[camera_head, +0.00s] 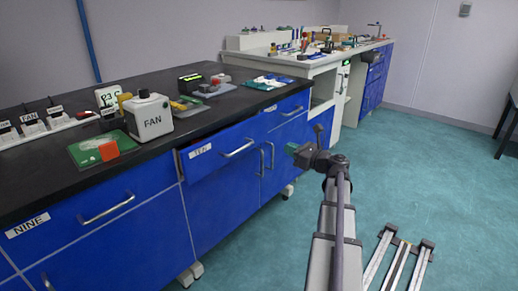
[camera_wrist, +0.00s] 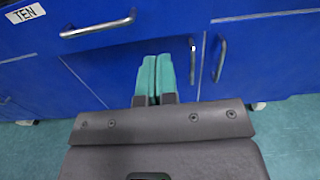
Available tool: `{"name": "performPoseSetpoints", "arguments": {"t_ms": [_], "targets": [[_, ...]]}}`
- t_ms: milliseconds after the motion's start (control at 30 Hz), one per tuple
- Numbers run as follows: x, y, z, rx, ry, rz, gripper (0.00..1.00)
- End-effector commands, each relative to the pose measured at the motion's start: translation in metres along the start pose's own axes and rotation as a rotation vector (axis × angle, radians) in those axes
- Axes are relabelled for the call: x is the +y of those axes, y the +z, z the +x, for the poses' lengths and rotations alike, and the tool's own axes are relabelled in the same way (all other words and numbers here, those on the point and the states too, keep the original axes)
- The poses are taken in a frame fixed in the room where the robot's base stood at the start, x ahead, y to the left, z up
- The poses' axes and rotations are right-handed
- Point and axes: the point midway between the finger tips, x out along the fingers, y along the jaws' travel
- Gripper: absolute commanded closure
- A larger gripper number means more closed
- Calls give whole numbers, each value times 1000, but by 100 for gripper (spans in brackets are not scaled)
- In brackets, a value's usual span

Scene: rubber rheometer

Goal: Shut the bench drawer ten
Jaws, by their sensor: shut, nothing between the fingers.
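The bench drawer labelled TEN (camera_head: 215,160) is a blue front with a silver bar handle (camera_head: 238,149). In the head view it stands out a little from the bench, with a dark gap at its left edge. In the wrist view its front (camera_wrist: 165,20), TEN label (camera_wrist: 24,13) and handle (camera_wrist: 97,25) fill the upper left. My gripper (camera_head: 291,148) is in front of the bench, to the right of the drawer handle. Its green fingers (camera_wrist: 155,65) are together and empty, apart from the handle and pointing at the blue fronts.
Drawer NINE (camera_head: 90,215) is at the left. Cupboard doors with upright handles (camera_head: 266,159) are beside and below drawer ten. The teal floor (camera_head: 245,250) in front is clear.

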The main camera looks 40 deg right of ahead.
Motion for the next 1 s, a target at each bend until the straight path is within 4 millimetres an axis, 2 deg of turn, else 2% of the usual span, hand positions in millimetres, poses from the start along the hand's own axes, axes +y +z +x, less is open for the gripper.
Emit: {"name": "performPoseSetpoints", "arguments": {"t_ms": [167, 267, 800, 1000], "targets": [[0, 0, 3, 4, 0, 17, 100], [-1, 0, 13, 4, 1, 15, 100], [-1, -1, 122, 6, 1, 13, 100], [0, -1, 140, 6, 0, 12, 100]]}}
